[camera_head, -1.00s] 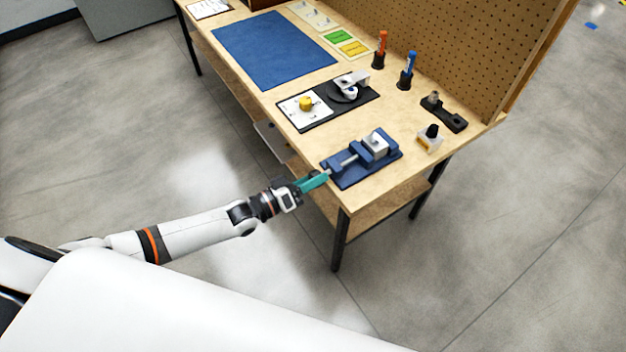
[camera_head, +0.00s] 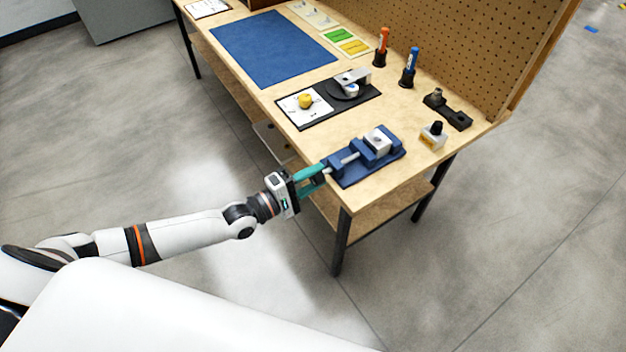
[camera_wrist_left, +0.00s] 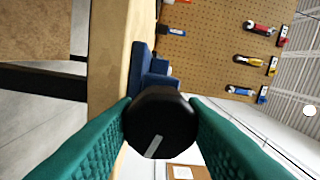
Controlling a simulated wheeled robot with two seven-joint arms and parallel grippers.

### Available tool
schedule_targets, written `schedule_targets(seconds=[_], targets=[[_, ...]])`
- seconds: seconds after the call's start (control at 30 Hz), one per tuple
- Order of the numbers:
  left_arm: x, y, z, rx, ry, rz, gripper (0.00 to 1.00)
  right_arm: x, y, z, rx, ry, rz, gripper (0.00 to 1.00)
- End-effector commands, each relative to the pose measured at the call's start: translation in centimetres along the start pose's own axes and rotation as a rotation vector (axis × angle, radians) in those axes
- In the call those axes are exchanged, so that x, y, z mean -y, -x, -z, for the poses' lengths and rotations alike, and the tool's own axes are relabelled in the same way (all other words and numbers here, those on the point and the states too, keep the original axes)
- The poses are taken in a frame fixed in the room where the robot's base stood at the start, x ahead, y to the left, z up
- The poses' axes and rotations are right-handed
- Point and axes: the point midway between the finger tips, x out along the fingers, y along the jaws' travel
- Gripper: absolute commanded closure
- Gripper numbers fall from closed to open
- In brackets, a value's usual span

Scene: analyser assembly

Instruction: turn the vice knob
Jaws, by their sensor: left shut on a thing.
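The blue vice (camera_head: 366,157) stands at the near right corner of the workbench, with a silver block (camera_head: 377,139) in its jaws. Its screw points toward the bench's front edge. In the left wrist view the round black vice knob (camera_wrist_left: 160,122), with a pale pointer line slanting on its face, sits between my teal fingers. My left gripper (camera_head: 318,174) is shut on the knob, one finger at each side; it also shows in the left wrist view (camera_wrist_left: 161,124). In the head view the fingers mostly hide the knob. My right gripper is not in view.
On the workbench (camera_head: 300,142) stand a black plate with a yellow knob (camera_head: 306,101), an orange driver (camera_head: 381,46), a blue driver (camera_head: 409,68), a black bracket (camera_head: 448,111) and a small black-topped block (camera_head: 433,135). A blue mat (camera_head: 272,48) lies further left. A pegboard rises behind.

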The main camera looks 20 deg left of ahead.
Motion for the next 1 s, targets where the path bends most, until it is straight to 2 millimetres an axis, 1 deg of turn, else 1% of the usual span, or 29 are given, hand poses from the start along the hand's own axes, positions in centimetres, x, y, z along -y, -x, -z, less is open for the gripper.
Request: schedule_targets(seconds=[0.03,0.3,0.5,0.8,1.0], targets=[[-0.5,0.1,0.1,0.000,0.046,-0.005,0.85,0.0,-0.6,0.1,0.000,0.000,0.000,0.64],[-0.5,0.1,0.1,0.010,0.296,-0.003,0.85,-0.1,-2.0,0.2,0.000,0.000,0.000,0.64],[-0.4,0.1,0.1,0.015,0.451,-0.001,0.85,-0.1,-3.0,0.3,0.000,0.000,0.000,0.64],[-0.3,0.1,0.1,0.022,0.599,-0.001,0.85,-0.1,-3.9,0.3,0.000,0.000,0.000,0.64],[-0.2,0.1,0.1,0.024,0.640,-0.001,0.85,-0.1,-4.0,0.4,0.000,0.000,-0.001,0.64]])
